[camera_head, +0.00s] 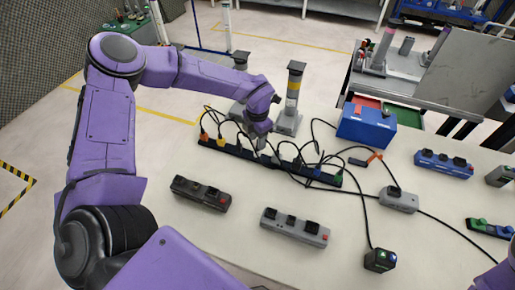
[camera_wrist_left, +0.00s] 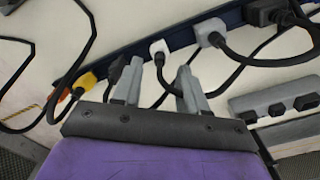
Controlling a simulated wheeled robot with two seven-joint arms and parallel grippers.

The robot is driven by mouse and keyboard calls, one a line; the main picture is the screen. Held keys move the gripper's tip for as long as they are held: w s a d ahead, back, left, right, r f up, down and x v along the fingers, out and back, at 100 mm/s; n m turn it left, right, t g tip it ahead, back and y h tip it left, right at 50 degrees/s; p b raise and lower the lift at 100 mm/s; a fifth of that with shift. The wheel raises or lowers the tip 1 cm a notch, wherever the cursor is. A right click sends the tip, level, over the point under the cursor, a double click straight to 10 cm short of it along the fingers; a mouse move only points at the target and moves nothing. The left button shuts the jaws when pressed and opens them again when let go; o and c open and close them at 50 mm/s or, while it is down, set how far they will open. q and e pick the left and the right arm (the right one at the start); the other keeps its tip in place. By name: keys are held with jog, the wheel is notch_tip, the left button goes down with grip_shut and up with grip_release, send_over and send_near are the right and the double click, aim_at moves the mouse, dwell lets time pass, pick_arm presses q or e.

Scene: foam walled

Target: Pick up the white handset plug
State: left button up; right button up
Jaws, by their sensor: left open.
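A white plug (camera_wrist_left: 159,48) sits in a long dark blue power strip (camera_wrist_left: 183,39), with a black cord running from it. A second whitish plug (camera_wrist_left: 209,31) sits farther right in the same strip. I cannot tell by label which is the handset plug. My left gripper (camera_wrist_left: 158,70) is open and empty, its fingertips just short of the first white plug, one to each side. In the head view my left gripper (camera_head: 262,142) is over the middle of the strip (camera_head: 214,147) and partly hides the plugs there. My right gripper is not in view.
A yellow plug (camera_wrist_left: 86,81) and black plugs stand along the strip, with loose black cables around. A dark power strip (camera_head: 201,193) and grey power strips (camera_head: 295,227) lie nearer. A blue box (camera_head: 366,126) is at the back right. The white table's front left is clear.

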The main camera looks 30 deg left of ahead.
aim_at(257, 150)
pick_arm(q)
notch_tip(257, 150, down, 2)
jog(key=shift+f, duration=0.15)
grip_shut()
